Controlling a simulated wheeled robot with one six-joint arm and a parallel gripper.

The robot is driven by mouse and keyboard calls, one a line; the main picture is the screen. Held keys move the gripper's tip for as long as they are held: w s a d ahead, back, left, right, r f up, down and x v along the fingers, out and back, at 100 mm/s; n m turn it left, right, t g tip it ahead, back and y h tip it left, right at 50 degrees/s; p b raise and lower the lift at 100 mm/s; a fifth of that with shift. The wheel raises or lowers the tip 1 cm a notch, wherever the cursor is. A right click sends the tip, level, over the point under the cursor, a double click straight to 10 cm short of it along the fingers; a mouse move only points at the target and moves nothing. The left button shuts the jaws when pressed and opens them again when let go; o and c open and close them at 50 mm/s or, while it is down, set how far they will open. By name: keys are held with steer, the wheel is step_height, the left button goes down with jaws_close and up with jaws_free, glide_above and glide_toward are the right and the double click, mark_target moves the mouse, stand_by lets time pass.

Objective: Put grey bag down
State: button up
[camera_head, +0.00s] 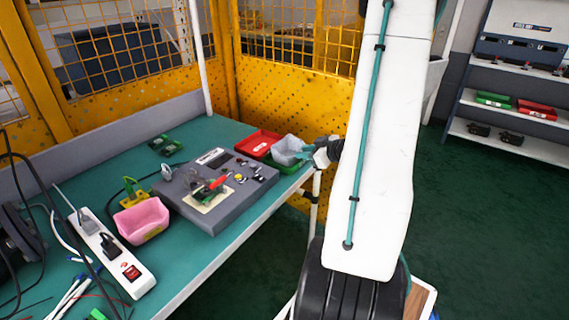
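The grey bag (287,146), a small open-topped grey container, is at the far right corner of the green table. It is over or in a green tray (283,166), beside a red tray (257,143). My gripper (304,153) reaches in from the right, its fingertips at the bag's right side. The gap between the fingers is too small to make out, so I cannot tell whether they grip the bag. The bag's underside is hidden, and I cannot tell whether it touches the tray.
A grey control panel (225,217) with a red-handled part stands left of the trays. A pink container (142,221) and a white power strip (115,257) lie further left. Yellow mesh fencing (290,100) closes off the back. Shelves (515,105) stand at right beyond open floor.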

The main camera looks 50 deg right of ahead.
steer(key=w+a+r+g+h, duration=0.3)
steer(key=w+r, duration=0.3)
steer(key=r, duration=0.1)
steer(key=s+a+r+m+g+h, duration=0.1)
steer(key=a+r+m+g+h, duration=0.15)
steer(key=a+r, duration=0.6)
steer(key=s+a+r+g+y, duration=0.1)
steer(key=s+a+g+y, duration=0.1)
steer(key=s+a, duration=0.8)
steer(key=s+a+r+g+y, duration=0.2)
steer(key=s+a, duration=0.9)
steer(key=a, duration=0.6)
steer(key=shift+a+r+g+y, duration=0.2)
steer(key=shift+g+y, duration=0.65)
steer(key=shift+g, duration=0.4)
